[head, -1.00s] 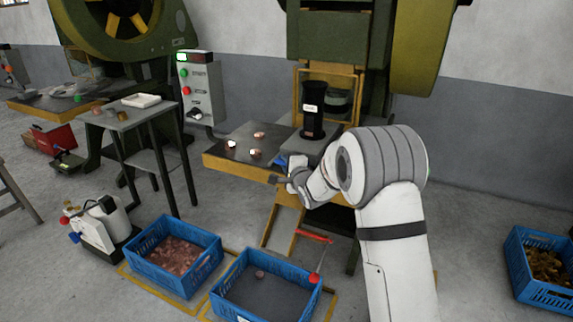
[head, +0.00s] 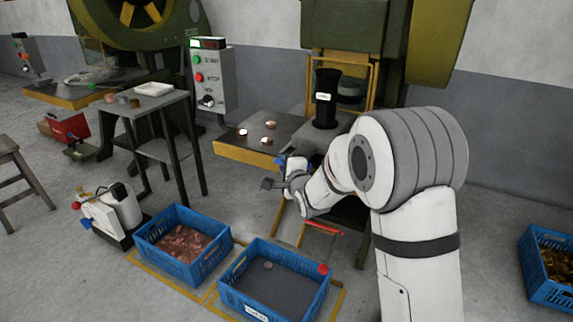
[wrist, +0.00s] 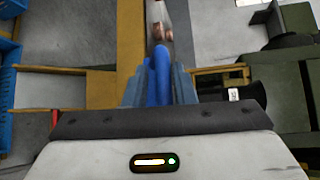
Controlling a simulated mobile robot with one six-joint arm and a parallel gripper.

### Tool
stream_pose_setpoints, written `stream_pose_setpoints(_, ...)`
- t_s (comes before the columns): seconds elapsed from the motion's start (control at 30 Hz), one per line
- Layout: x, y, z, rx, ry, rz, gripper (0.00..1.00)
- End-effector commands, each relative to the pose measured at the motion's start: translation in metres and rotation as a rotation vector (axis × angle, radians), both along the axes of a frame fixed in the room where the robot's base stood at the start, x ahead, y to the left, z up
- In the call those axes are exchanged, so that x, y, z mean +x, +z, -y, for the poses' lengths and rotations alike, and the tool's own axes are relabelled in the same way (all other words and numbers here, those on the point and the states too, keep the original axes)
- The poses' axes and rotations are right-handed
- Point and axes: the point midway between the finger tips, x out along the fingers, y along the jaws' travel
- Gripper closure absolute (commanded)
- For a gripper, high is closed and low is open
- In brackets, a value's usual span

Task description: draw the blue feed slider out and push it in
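The blue feed slider (wrist: 159,78) shows in the wrist view between the two fingers of my gripper (wrist: 158,86), which look shut on its blue handle. A pale narrow strip extends from it, with copper pieces (wrist: 161,31) on it. In the head view, my gripper (head: 289,168) is at the front of the press table, below the black tube (head: 326,98). Only a bit of the slider's blue shows there; my wrist hides the rest.
The press table (head: 240,151) carries several copper pieces. Blue crates (head: 183,244) stand on the floor below, the nearer one (head: 272,279) almost empty. A red bar (head: 324,229) is beneath my wrist. A control box (head: 211,78) stands behind left.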

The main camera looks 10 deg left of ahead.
Motion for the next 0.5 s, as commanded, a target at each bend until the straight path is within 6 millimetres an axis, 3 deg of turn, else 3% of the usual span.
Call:
stream_pose_setpoints(0.13,0.001,0.001,0.001,0.001,-0.001,0.002,0.64)
stream_pose_setpoints(0.37,0.001,0.002,0.001,0.003,-0.003,0.004,0.64)
stream_pose_setpoints(0.5,-0.009,0.005,0.006,0.002,-0.004,0.003,0.64)
